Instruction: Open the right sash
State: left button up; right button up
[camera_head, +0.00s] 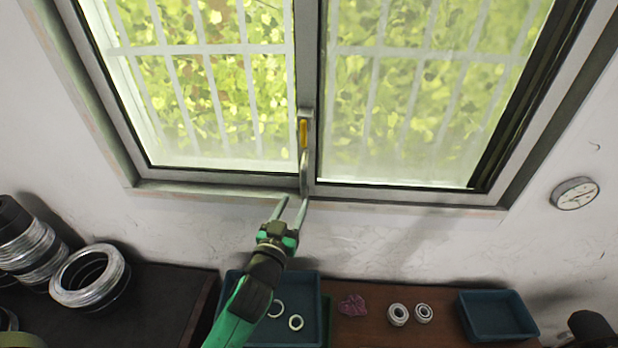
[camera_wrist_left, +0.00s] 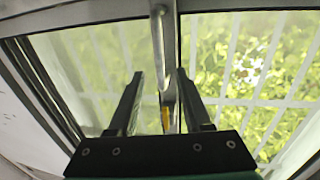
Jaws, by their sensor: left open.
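The right sash (camera_head: 425,190) of the window stands beside the left sash (camera_head: 215,177), with a dark strip along its right side. A grey upright handle (camera_head: 305,170) with a yellow part (camera_head: 303,133) sits on the middle stile. My left gripper (camera_head: 294,200) is open at the lower end of the handle, fingers pointing up at the window. In the left wrist view the handle (camera_wrist_left: 158,50) runs between the two spread fingers, with the yellow part (camera_wrist_left: 165,118) further down. I cannot tell whether a finger touches it. My right gripper does not show.
Below the window are a blue tray (camera_head: 312,300) with pale rings, a pink crumpled cloth (camera_head: 352,305), two bearings (camera_head: 398,314) and another blue bin (camera_head: 497,315). Stacked rings (camera_head: 90,277) stand at left. A round gauge (camera_head: 575,193) hangs on the right wall.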

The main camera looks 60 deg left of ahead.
pick_arm(q)
jog(key=p+x, duration=0.1)
jog(key=x, duration=1)
jog(key=shift+w, duration=0.1)
jog(key=shift+d, duration=0.1)
grip_shut()
jog(key=shift+r, duration=0.1)
dwell(0.7)
